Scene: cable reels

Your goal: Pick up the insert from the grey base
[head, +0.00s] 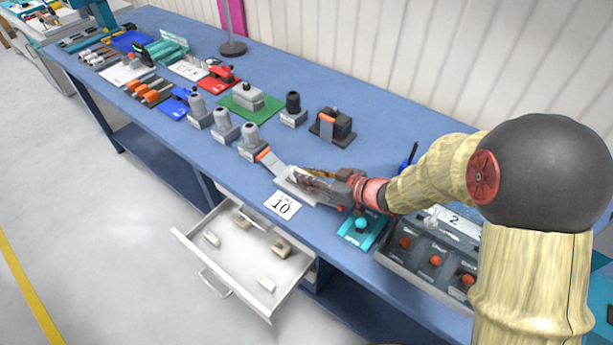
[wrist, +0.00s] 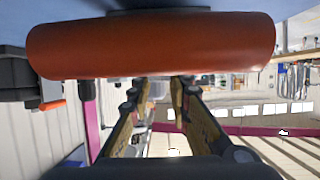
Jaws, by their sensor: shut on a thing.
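My gripper (head: 290,172) reaches left, low over the blue bench, with its jaws shut on the insert. The insert (head: 271,162) shows as a tilted grey piece with an orange end, just beyond the fingertips. In the wrist view an orange-red cylindrical part (wrist: 150,48) fills the top, across the two fingertips (wrist: 158,82). A light grey base (head: 291,189) lies under the gripper, partly hidden by it. I cannot tell whether the insert still touches the base.
A white card marked 10 (head: 283,206) lies at the front edge above an open drawer (head: 215,278). Grey bottle-shaped pieces (head: 250,136) stand close to the left. A black block with an orange part (head: 333,125) is behind. A teal base (head: 360,233) and a button box (head: 432,262) are at right.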

